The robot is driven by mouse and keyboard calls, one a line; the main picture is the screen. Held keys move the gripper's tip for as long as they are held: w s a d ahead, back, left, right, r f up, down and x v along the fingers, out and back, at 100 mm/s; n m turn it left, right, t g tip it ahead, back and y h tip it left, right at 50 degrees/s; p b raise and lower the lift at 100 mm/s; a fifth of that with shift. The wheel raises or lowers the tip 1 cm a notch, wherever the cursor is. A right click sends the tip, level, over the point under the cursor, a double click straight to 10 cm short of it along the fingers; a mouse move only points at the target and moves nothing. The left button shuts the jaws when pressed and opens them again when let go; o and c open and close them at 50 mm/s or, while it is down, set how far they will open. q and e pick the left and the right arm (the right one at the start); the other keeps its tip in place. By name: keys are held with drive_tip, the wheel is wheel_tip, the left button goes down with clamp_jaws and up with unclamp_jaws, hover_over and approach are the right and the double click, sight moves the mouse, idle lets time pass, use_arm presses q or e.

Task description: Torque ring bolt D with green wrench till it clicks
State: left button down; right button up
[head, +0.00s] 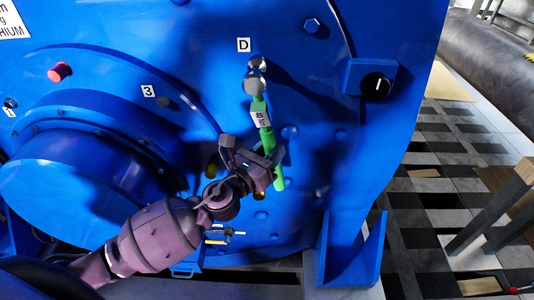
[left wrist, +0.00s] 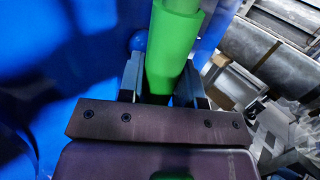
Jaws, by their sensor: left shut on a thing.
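The green wrench (head: 264,124) stands nearly upright against the blue motor face, its grey head (head: 254,84) at the top. The head is at or over the bolt (head: 256,63) just below the label D (head: 243,45); how fully it sits on the bolt I cannot tell. My left gripper (head: 262,158) is shut on the lower part of the green handle. In the left wrist view the green handle (left wrist: 172,50) runs up between the two fingers. My right gripper is not in view.
The blue motor (head: 200,35) fills the left and middle. A round hub (head: 80,160) bulges out at left. A box with a black knob (head: 376,86) sticks out at right. A blue foot bracket (head: 350,255) stands below it. Checkered floor (head: 440,210) is at right.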

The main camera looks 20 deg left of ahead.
use_arm(q)
drive_tip(key=shift+w+d+r+n+t+b, duration=0.15)
drive_tip(key=shift+d+n+t+b, duration=0.1)
drive_tip(key=shift+d+b, duration=0.2)
drive_tip(key=shift+w+d+r+n+t+b, duration=0.15)
drive_tip(key=shift+d+n+b, duration=0.1)
drive_tip(key=shift+d+b, duration=0.35)
drive_tip(key=shift+b, duration=0.1)
drive_tip(key=shift+w+d+n+t+b, duration=0.1)
drive_tip(key=shift+d+n+t+b, duration=0.25)
drive_tip(key=shift+n+b, duration=0.1)
drive_tip(key=d+n+b, duration=0.1)
drive_tip(key=d+r+t+b, duration=0.1)
drive_tip(key=w+d+n+b, duration=0.1)
drive_tip(key=shift+r+n+t+y, duration=0.25)
drive_tip(key=shift+r+n+y, duration=0.1)
drive_tip(key=shift+y, duration=0.05)
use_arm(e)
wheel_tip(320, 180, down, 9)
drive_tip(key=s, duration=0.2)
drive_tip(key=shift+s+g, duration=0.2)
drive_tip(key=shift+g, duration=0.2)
use_arm(q)
drive_tip(key=shift+s, duration=0.1)
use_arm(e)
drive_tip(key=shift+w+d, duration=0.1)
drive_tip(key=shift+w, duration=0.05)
